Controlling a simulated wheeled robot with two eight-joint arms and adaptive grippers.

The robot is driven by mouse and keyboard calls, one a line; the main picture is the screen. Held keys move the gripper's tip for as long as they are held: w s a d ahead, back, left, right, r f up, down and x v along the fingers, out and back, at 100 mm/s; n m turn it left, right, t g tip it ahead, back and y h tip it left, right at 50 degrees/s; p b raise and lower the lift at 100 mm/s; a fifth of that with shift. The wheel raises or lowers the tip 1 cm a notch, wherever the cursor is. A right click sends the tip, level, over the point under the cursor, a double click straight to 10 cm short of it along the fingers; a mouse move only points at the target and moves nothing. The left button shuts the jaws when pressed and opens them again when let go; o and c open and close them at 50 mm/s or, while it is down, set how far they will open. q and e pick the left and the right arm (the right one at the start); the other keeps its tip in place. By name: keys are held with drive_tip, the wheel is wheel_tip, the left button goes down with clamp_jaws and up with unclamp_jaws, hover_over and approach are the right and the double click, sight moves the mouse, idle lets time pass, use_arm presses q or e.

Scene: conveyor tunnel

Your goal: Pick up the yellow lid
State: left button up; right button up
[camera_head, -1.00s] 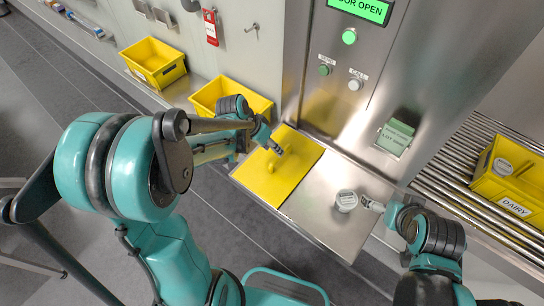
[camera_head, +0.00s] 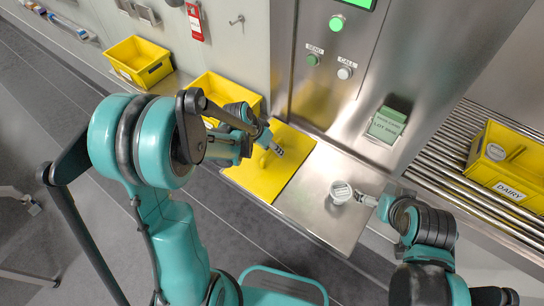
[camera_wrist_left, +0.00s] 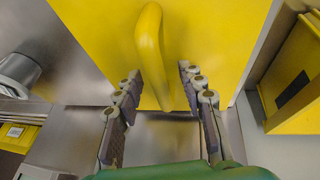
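The yellow lid (camera_head: 285,172) is a flat square panel lying on the steel shelf. Its raised, curved yellow handle (camera_wrist_left: 150,50) shows in the left wrist view. My left gripper (camera_head: 278,149) is over the lid. In the left wrist view, its fingers (camera_wrist_left: 163,92) are apart, one on each side of the handle's near end. I see no clear contact with the handle. My right gripper (camera_head: 366,199) is beside a small white-topped cup (camera_head: 340,192) on the right part of the shelf. Its fingers are too small to tell whether they grip the cup.
Yellow bins (camera_head: 139,62) stand along the wall on the left; one (camera_head: 225,88) is close behind the lid. A steel panel with buttons and a green label holder (camera_head: 387,125) rises behind the shelf. A roller conveyor (camera_head: 445,165) on the right carries a yellow DAIRY crate (camera_head: 510,188).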

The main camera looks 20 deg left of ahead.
use_arm(q)
drive_tip(key=shift+f, duration=0.25)
clamp_jaws()
drive_tip(key=shift+r, duration=0.1)
drive_tip(key=shift+r, duration=0.2)
wheel_tip(320, 180, up, 9)
drive_tip(key=p, duration=0.3)
drive_tip(key=shift+r, duration=0.5)
drive_tip(key=c, duration=0.8)
unclamp_jaws()
